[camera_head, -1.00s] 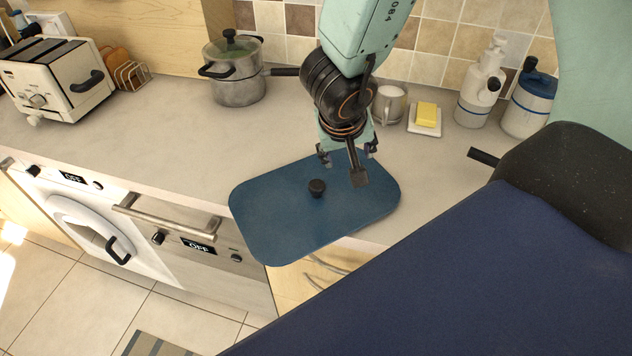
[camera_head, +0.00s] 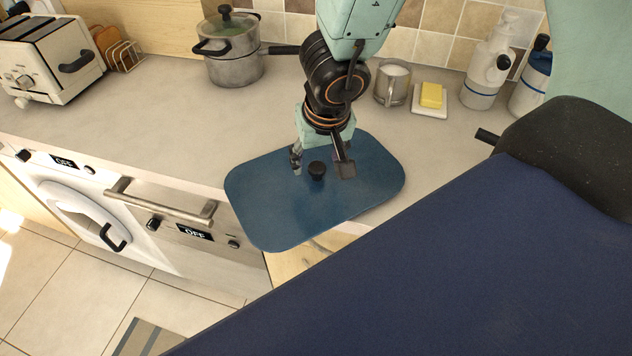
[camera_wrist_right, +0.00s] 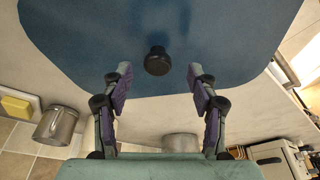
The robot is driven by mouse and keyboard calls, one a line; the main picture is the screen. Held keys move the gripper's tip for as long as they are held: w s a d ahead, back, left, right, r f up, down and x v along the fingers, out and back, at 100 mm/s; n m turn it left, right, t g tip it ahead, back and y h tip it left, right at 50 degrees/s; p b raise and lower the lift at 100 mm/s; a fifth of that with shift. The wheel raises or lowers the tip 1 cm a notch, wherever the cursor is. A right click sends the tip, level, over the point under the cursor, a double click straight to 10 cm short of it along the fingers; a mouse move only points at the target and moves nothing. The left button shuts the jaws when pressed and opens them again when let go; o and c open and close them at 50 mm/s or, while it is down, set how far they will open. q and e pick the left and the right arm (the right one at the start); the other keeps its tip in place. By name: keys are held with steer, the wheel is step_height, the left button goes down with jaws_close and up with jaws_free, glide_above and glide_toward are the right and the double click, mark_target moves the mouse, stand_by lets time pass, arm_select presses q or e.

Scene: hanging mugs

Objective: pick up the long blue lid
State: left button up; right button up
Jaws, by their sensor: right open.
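The long blue lid (camera_head: 270,205) lies flat on the counter, its near edge reaching past the counter's front edge. A black knob (camera_head: 317,170) stands at its middle. My right gripper (camera_head: 320,168) is open above the lid, with its fingers around or just behind the knob; the exact depth is hard to tell. In the right wrist view the lid (camera_wrist_right: 100,50) fills the top, and the knob (camera_wrist_right: 158,61) is centred just beyond the tips of the open right gripper (camera_wrist_right: 160,80). The knob is not gripped. My left gripper is not seen.
A grey pot (camera_head: 232,65) with a lid stands at the back. A metal mug (camera_head: 392,85), a butter dish (camera_head: 430,112) and a soap bottle (camera_head: 486,75) stand behind right. A toaster (camera_head: 45,70) is at the left. The counter left of the lid is clear.

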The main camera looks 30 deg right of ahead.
mark_target(317, 166)
steer(key=b+x, duration=0.2)
steer(key=x, duration=0.1)
steer(key=shift+d+f, duration=0.1)
steer(key=shift+d, duration=0.15)
steer(key=shift+w+f+b, duration=0.4)
steer(key=shift+w+f, duration=0.1)
steer(key=shift+s+r, duration=0.15)
steer(key=shift+s, duration=0.15)
steer(key=shift+c, duration=0.5)
steer(key=shift+w, duration=0.2)
steer(key=c, duration=0.6)
steer(key=shift+s, duration=0.15)
steer(key=c, duration=0.4)
jaws_close()
